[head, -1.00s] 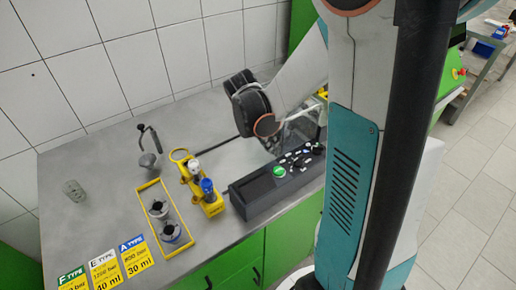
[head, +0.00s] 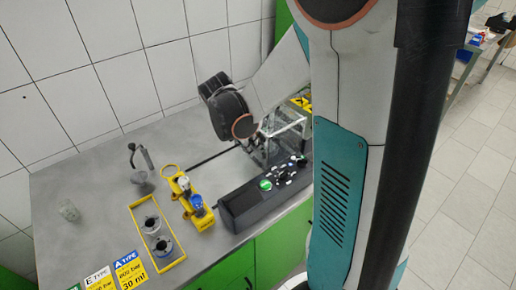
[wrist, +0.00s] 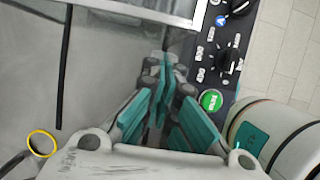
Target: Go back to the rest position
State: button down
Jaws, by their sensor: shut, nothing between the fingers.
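My gripper (wrist: 163,80) shows in the wrist view with its teal-padded fingers closed together and nothing between them. It hangs above the grey bench top, to the left of the black control box (wrist: 222,60) with its green button (wrist: 211,100). In the head view my arm's dark wrist is over the back of the bench, behind the control box (head: 262,200). The fingers are mostly hidden there.
A yellow-framed tray (head: 158,262) holds two cylindrical parts. A yellow holder (head: 199,218) with small bottles stands beside it. A clear-walled frame (head: 288,128) stands behind the control box.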

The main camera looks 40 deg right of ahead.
jog(key=p+v, duration=0.1)
jog(key=v, duration=0.2)
jog(key=shift+a+r+p, duration=0.25)
jog(key=shift+r+p, duration=0.1)
jog(key=s+a+r+m+t+y+b, duration=0.2)
jog(key=s+a+m, duration=0.4)
jog(key=m, duration=0.3)
jog(key=s+a+r+m+t+y+b, duration=0.1)
jog(key=s+a+m+t+y+b, duration=0.1)
jog(key=s+a+m+t+b, duration=0.3)
jog(key=shift+s+a+r+m, duration=0.35)
jog(key=shift+s+a+m, duration=0.5)
jog(key=shift+a+m, duration=1.25)
jog(key=shift+a, duration=0.1)
